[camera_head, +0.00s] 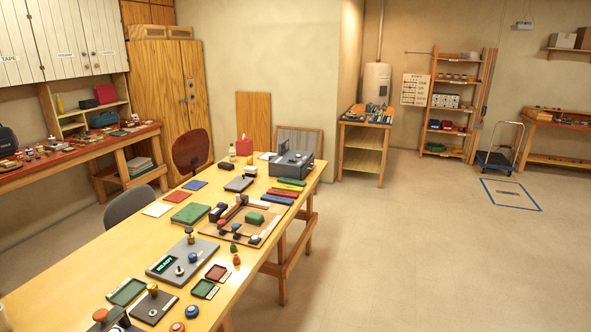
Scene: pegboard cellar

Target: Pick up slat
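Several narrow flat bars that look like slats lie side by side near the right edge of the long wooden table (318,172). They include a green bar (291,181), a red bar (283,193) and a blue bar (277,200). I cannot tell which one the task means. Just left of them, a brown board (218,232) carries dark blocks, knobs and pale and reddish strips. Neither of my grippers is in view.
A grey box-shaped device (291,164) stands behind the bars. A grey panel with a lit green display (182,259), trays and knobs occupy the near table. A dark chair (130,203) is at the left side. Open floor (400,260) lies to the right.

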